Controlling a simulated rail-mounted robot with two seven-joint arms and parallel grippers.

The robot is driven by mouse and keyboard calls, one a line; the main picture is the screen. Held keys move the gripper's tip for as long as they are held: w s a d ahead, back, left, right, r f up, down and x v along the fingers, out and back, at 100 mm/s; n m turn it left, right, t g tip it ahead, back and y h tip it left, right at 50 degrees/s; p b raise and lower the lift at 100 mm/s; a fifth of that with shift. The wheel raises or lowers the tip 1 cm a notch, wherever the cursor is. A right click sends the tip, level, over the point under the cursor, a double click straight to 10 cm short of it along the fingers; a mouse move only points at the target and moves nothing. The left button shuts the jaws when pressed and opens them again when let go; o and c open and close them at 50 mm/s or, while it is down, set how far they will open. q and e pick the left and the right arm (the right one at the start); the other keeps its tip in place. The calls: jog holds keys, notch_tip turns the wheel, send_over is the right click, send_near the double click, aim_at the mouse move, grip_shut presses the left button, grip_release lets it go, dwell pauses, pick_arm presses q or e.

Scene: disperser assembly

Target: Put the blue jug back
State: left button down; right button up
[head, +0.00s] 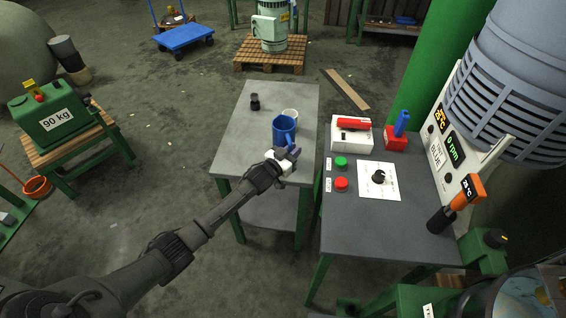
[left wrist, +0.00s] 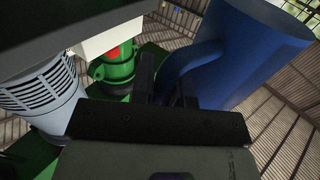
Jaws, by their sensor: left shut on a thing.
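The blue jug (head: 284,128) is at the right edge of the small grey table (head: 250,140), upright or nearly so in the head view. My left gripper (head: 288,153) is shut on its handle, at the jug's near side. In the left wrist view, the jug (left wrist: 245,55) fills the upper right, with its handle running down to the gripper fingers (left wrist: 165,85). I cannot tell whether the jug's base touches the table. My right gripper is not in view.
A white cup (head: 290,114) stands just behind the jug, and a small black object (head: 255,102) is farther left. A white item (head: 273,157) lies partly hidden by my gripper. The dark bench (head: 385,215) at right carries buttons and a dial. The table's left part is clear.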

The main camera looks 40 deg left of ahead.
pick_arm(q)
jog(key=f+b, duration=0.1)
jog(key=f, duration=0.1)
jog(key=a+f, duration=0.1)
jog(key=f, duration=0.1)
jog(key=shift+w+f+b, duration=0.15)
jog(key=shift+f+b, duration=0.1)
jog(key=shift+b, duration=0.1)
jog(key=shift+f, duration=0.75)
jog(key=shift+d, duration=0.1)
